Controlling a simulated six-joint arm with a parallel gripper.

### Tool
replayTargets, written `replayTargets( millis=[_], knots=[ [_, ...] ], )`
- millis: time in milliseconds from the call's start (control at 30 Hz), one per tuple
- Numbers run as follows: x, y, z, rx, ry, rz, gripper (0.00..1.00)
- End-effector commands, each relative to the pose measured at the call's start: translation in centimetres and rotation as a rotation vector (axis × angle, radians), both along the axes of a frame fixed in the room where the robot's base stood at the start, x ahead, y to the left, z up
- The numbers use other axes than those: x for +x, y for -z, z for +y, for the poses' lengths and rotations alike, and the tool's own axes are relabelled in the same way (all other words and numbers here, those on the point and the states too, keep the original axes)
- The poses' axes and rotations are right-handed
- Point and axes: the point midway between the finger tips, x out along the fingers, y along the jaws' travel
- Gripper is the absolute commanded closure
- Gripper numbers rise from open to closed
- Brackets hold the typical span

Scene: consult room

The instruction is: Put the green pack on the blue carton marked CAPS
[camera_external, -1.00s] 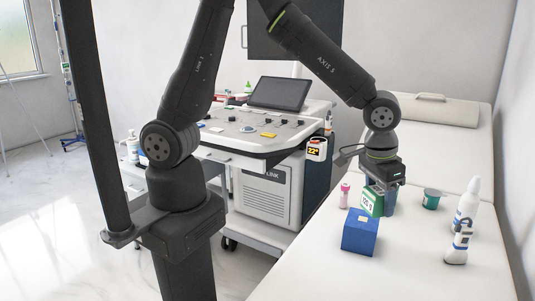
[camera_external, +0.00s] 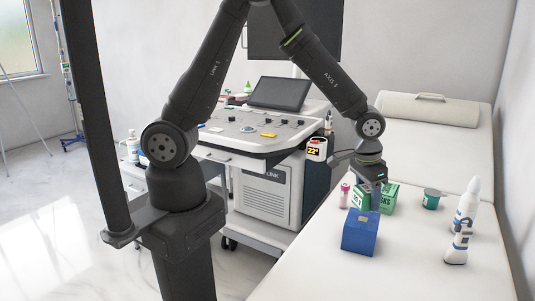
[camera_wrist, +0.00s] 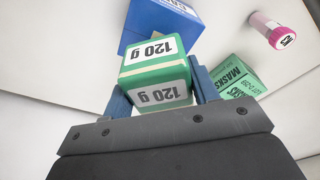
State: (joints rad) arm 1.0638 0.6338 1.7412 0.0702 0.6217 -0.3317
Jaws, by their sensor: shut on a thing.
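The green pack (camera_wrist: 152,76), with white panels marked 120 g, is held between the two blue fingers of my gripper (camera_wrist: 152,92) in the wrist view. In the outside view the pack (camera_external: 358,197) shows at the left of my gripper (camera_external: 374,198), behind the blue carton's back edge. The blue carton (camera_external: 359,236) stands on the white couch. It also shows at the top of the wrist view (camera_wrist: 150,22), partly hidden by the pack. Its lettering is cut off. The pack appears raised; its exact height over the couch is hard to tell.
A green MASKS box (camera_external: 389,197) stands just behind my gripper. A pink-capped bottle (camera_wrist: 281,32) stands near it. A green cup (camera_external: 431,199) and white bottles (camera_external: 460,235) stand at the right.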

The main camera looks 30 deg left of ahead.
Motion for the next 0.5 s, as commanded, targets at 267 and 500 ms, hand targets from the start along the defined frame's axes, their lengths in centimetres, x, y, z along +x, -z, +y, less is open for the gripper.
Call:
replayTargets(
  millis=[267, 500],
  knots=[
    [0.2, 2.7, 0.1, 0.004, 0.001, 0.002, 0.71],
    [0.2, 4.1, 0.0, -0.001, 0.001, -0.001, 0.71]
  ],
)
